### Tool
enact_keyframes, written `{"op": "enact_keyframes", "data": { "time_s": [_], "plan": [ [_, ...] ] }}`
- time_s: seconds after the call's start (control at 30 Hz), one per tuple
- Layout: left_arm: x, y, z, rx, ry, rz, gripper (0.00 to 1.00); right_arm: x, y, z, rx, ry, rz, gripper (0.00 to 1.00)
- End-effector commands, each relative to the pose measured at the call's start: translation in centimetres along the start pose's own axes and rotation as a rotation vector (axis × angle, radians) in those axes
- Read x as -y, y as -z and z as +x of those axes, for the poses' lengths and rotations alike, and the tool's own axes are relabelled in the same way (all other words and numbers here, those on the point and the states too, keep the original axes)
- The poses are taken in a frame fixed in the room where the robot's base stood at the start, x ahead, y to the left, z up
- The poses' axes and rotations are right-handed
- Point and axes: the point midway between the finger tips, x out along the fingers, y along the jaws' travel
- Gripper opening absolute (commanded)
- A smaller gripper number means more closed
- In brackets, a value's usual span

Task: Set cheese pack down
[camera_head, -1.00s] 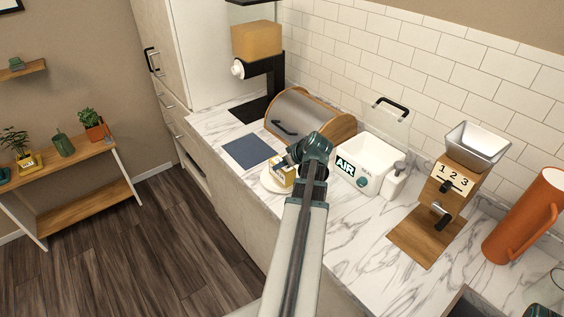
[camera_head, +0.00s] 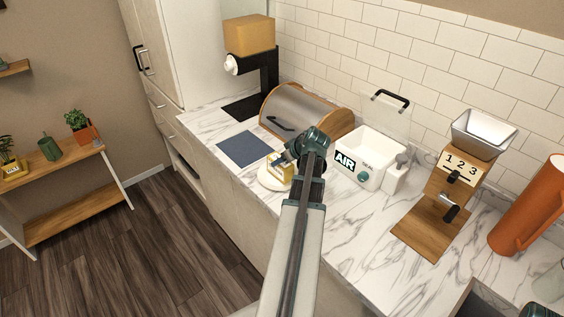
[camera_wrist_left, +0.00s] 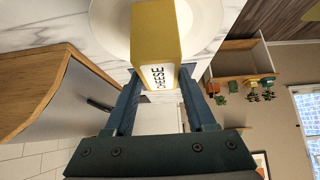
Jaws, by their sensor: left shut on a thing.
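The cheese pack (camera_head: 279,169) is a small yellow block with a white label, and its word CHEESE shows in the left wrist view (camera_wrist_left: 155,35). My left gripper (camera_head: 286,160) is shut on it, with one finger on each side in the left wrist view (camera_wrist_left: 160,78). The pack is over a round white plate (camera_head: 267,181) on the marble counter. The plate also shows behind the pack in the left wrist view (camera_wrist_left: 205,22). I cannot tell whether the pack's underside touches the plate.
A dark blue mat (camera_head: 246,149) lies left of the plate. A wooden bread box (camera_head: 300,108) stands behind, and a white AIR box (camera_head: 366,160) with a raised clear lid stands to the right. A wooden dispenser (camera_head: 447,190) is farther right. The counter's front edge is close to the plate.

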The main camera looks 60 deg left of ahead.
Motion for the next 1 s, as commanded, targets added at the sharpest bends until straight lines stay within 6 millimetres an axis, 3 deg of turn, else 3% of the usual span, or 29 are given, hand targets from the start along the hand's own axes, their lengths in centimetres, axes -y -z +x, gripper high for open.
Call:
{"op": "enact_keyframes", "data": {
  "time_s": [0.2,0.23,0.37,0.77,1.0],
  "plan": [
    [0.0,-0.4,0.4,-0.001,0.000,0.000,0.00,0.1,0.0,0.6,0.000,0.000,0.000,0.50],
    [0.0,-0.3,0.3,0.000,0.000,0.000,0.61,0.0,0.0,0.4,0.000,0.000,0.000,0.50],
    [0.0,-0.2,0.3,0.000,0.000,0.000,0.84,0.0,0.0,0.3,0.000,0.000,0.000,0.50],
    [0.0,0.2,-0.3,0.000,0.000,0.000,0.86,0.0,0.0,-0.4,0.000,0.000,0.000,0.50],
    [0.1,0.4,-4.8,0.001,-0.001,0.002,0.86,-0.4,-0.2,-3.9,0.000,0.000,0.000,0.50]
  ]
}}
